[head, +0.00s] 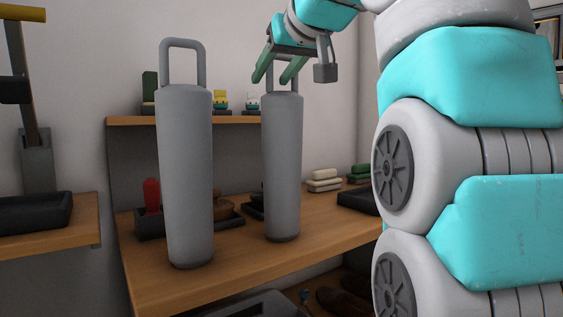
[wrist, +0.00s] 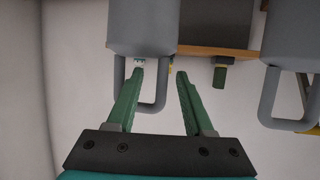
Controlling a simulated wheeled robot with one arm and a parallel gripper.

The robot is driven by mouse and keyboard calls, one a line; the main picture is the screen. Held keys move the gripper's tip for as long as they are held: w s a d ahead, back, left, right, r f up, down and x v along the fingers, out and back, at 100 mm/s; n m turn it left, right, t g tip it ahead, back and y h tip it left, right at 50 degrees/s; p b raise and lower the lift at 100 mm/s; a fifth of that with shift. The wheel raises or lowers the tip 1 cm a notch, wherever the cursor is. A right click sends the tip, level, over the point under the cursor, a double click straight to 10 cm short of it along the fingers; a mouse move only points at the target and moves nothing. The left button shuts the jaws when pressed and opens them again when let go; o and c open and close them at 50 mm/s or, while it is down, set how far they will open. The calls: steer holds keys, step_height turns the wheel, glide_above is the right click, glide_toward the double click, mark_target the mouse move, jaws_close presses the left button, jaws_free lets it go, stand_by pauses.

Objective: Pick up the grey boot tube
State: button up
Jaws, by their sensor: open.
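Two grey boot tubes with loop handles stand upright on the wooden bench. The left tube (head: 185,175) is nearer in the head view. The right tube (head: 282,165) stands farther back, under my gripper (head: 273,77). In the wrist view, upside down, a tube (wrist: 142,28) has its handle (wrist: 160,95) at my open gripper (wrist: 160,73). One handle bar shows between the fingers and the left finger overlaps the loop. I see no grip, and cannot tell whether they touch. The other tube (wrist: 302,35) is off to the right.
The wooden bench (head: 225,255) also carries a dark tray with a red item (head: 152,194) and stacked pale bars (head: 323,181). A shelf (head: 130,120) behind holds small pots (head: 221,101). A side bench with a black tray (head: 35,211) is at left.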

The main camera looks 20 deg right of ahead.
steer(key=x, duration=0.4)
steer(key=shift+w+a+f, duration=0.1)
steer(key=shift+w+a, duration=0.1)
steer(key=shift+w, duration=0.05)
jaws_close()
stand_by(1.2)
